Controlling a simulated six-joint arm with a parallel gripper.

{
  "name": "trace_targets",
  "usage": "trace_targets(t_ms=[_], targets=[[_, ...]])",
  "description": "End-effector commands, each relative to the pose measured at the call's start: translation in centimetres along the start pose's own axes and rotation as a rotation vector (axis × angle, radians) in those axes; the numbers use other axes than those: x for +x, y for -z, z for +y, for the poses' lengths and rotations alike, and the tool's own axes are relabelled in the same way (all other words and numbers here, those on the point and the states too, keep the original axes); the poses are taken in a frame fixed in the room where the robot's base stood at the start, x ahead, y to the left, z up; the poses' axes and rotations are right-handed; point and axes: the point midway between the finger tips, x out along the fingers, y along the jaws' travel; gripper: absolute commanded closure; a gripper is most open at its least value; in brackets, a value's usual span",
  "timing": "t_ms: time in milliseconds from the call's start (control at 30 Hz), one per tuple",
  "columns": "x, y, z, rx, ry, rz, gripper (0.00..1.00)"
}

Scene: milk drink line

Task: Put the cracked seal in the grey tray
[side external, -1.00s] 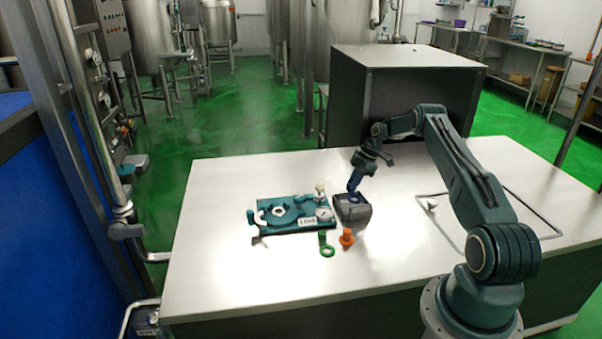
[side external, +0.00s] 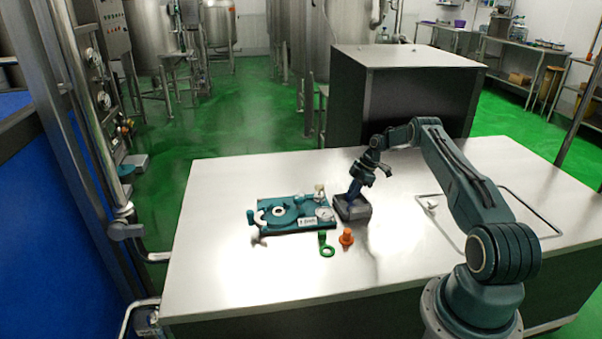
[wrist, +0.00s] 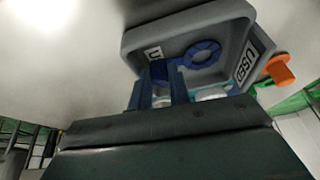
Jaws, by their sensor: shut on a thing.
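The grey tray (side external: 354,213) stands on the bench just right of the teal fixture. In the wrist view the tray (wrist: 255,38) is tilted in the picture and its wall label reads "USED". My gripper (side external: 352,194) reaches down into the tray. In the wrist view my gripper (wrist: 165,76) is shut on the tab of a blue ring seal (wrist: 203,54). The ring shows inside the tray, close over its floor; I cannot tell whether it touches. No crack can be made out at this size. In the side view the seal is hidden.
The teal fixture (side external: 275,224) holds a white ring (side external: 279,211) and a gauge. A green ring with a tab (side external: 327,251) and an orange plug (side external: 346,237) lie in front of the tray. A dark box (side external: 400,95) stands behind. The front left of the bench is clear.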

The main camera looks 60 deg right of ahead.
Motion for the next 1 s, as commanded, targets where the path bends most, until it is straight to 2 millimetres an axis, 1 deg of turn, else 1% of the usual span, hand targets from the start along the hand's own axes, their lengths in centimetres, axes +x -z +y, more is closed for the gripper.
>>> trace_targets(t_ms=[67,100,167,200,500,667,833,1000], targets=[[0.2,-0.1,0.0,0.000,0.000,0.000,1.00],[0.2,-0.1,0.0,0.000,0.000,0.000,0.76],[0.2,-0.1,0.0,0.000,0.000,0.000,0.64],[0.2,-0.1,0.0,0.000,0.000,0.000,0.60],[0.1,0.0,0.0,0.000,0.000,0.000,0.60],[-0.5,0.1,0.0,0.000,-0.001,0.000,0.60],[-2.2,0.0,0.1,0.000,-0.002,0.000,0.60],[-4.7,0.0,0.1,0.000,-0.003,0.000,0.60]])
